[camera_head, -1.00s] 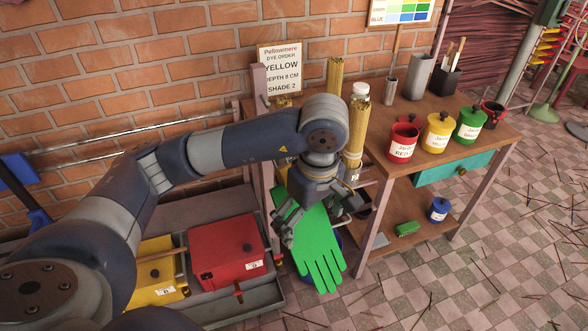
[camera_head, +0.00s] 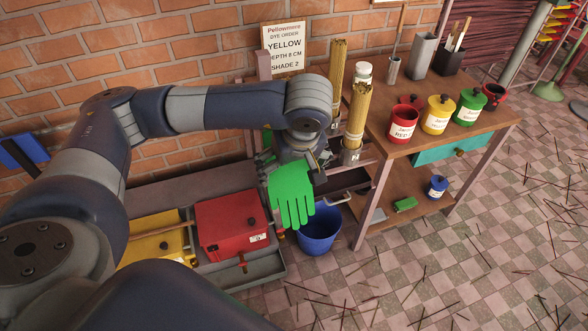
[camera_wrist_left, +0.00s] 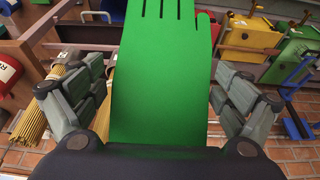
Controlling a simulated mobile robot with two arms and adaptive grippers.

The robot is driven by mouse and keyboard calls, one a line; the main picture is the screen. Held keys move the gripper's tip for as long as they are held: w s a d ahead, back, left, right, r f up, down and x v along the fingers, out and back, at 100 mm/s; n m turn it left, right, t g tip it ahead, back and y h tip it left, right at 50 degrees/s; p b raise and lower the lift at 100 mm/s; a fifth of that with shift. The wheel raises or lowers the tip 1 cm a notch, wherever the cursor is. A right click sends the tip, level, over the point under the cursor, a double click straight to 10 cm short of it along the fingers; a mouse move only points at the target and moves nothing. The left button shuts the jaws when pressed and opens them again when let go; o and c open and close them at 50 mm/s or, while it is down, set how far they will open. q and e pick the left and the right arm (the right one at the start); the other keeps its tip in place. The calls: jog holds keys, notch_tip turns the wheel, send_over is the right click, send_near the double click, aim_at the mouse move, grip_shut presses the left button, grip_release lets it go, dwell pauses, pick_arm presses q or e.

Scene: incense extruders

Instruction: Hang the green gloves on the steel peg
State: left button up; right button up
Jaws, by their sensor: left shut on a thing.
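The green gloves (camera_head: 292,196) hang from my left gripper (camera_head: 291,171), with fingers pointing down, above the blue bucket. My left gripper is shut on them. In the left wrist view, the green gloves (camera_wrist_left: 158,85) fill the middle between the two fingers of my left gripper (camera_wrist_left: 160,88). A bit of green also shows just left of the wrist in the head view. A post (camera_head: 264,66) stands behind my arm beside the sign. I cannot make out the steel peg; my arm covers much of that area. My right gripper is not in view.
A blue bucket (camera_head: 318,232) stands on the floor below. Red (camera_head: 231,226) and yellow (camera_head: 158,247) boxes sit at left. A brick wall is behind.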

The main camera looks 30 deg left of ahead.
pick_arm(q)
jog(key=w+a+f+b, duration=0.1)
jog(key=w+a, duration=0.4)
jog(key=shift+a+f, duration=0.25)
jog(key=shift+a, duration=0.05)
dwell(0.6)
jog(key=shift+b, duration=0.3)
jog(key=shift+s, duration=0.1)
jog(key=o, duration=0.8)
jog(key=v, duration=1.2)
